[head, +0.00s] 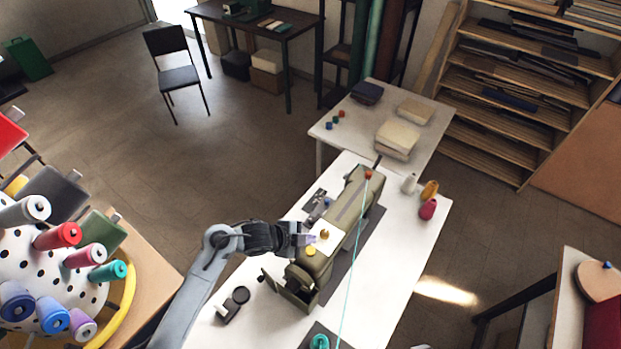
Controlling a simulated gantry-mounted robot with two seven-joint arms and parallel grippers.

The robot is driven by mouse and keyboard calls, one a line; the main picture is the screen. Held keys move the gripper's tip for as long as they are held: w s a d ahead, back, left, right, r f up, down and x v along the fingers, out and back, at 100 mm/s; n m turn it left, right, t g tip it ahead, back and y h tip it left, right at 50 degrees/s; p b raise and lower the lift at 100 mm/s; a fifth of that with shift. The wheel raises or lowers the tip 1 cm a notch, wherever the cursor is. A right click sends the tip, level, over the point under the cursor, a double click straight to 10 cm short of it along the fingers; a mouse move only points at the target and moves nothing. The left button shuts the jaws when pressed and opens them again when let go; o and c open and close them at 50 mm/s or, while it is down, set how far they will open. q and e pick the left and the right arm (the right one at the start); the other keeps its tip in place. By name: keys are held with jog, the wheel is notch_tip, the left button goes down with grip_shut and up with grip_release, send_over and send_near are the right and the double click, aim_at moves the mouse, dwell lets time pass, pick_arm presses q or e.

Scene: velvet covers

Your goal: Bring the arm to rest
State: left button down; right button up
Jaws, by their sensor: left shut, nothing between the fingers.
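My left arm comes in from the lower left over the white table (405,250). My left gripper (308,239) is shut and empty, beside the olive-green sewing machine (345,222). Its fingertips are close to the machine's near side, by a white plate and a brass knob (324,234); whether they touch it I cannot tell. My right gripper is not in view.
A board of thread spools (60,270) stands at the left. A small black-and-white item (232,303) lies on the table left of the machine. Red and gold spools (428,209) stand at the right. Behind is a side table with folded cloth (397,138).

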pick_arm(q)
jog(key=s+f+n, duration=0.1)
jog(key=s+f, duration=0.3)
jog(key=s, duration=0.3)
jog(key=s+a+f+n+g+p, duration=0.1)
jog(key=s+f+n, duration=0.1)
jog(key=s+f, duration=0.4)
jog(key=s+f+n, duration=0.1)
jog(key=s+f, duration=0.2)
jog(key=s, duration=0.6)
jog(key=s+a+r+n+y, duration=0.4)
jog(key=a+r+n, duration=0.3)
jog(key=a, duration=0.3)
jog(key=s+a+r+n+y+p, duration=0.1)
jog(key=s+a+r+n+y, duration=0.2)
jog(key=s+a+r+n, duration=0.2)
jog(key=a+r+n, duration=0.3)
jog(key=a+r, duration=0.2)
jog(key=shift+y, duration=0.4)
